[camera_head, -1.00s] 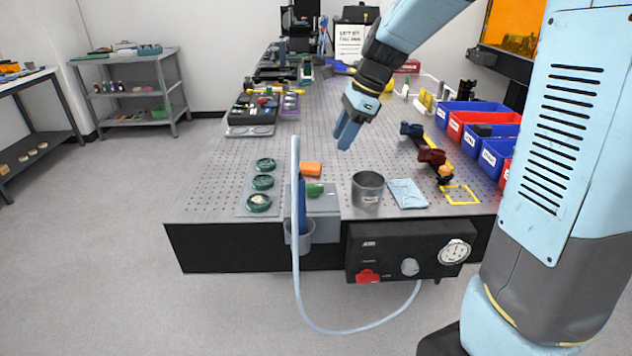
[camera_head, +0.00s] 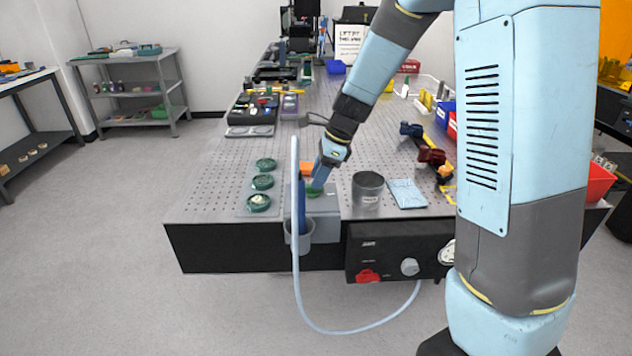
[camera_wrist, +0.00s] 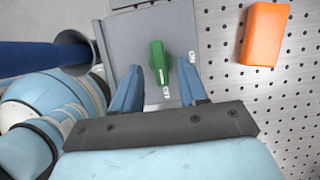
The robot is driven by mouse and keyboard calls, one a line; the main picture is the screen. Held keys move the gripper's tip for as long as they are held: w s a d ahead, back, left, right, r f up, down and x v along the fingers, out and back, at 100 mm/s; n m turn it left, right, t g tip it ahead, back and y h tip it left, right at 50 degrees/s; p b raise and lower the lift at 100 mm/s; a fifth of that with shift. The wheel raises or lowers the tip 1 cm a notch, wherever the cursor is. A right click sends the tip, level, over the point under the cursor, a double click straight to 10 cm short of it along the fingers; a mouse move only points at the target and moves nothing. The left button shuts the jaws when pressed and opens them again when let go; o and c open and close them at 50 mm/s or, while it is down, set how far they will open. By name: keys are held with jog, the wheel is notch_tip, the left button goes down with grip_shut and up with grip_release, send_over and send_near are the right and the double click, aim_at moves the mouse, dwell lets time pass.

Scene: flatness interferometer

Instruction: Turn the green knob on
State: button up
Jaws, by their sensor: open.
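The green knob (camera_wrist: 159,62) sits on top of a grey box (camera_wrist: 118,30) in the wrist view, its bar running roughly up and down in the picture. In the head view the green knob (camera_head: 313,191) shows only in part beside my fingers, on the grey box (camera_head: 326,205) at the table's front edge. My gripper (camera_wrist: 160,82) is open, with one blue finger on each side of the knob's near end. It also shows in the head view (camera_head: 320,183), reaching down over the box. I cannot tell whether the fingers touch the knob.
An orange block (camera_wrist: 264,33) lies right of the box. A blue cylinder with a pale hose (camera_head: 295,215) stands at the box's left. A metal cup (camera_head: 367,190) and a blue cloth (camera_head: 407,193) are to the right. Green dishes (camera_head: 263,182) lie to the left.

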jog(key=shift+x, duration=1.2)
grip_shut()
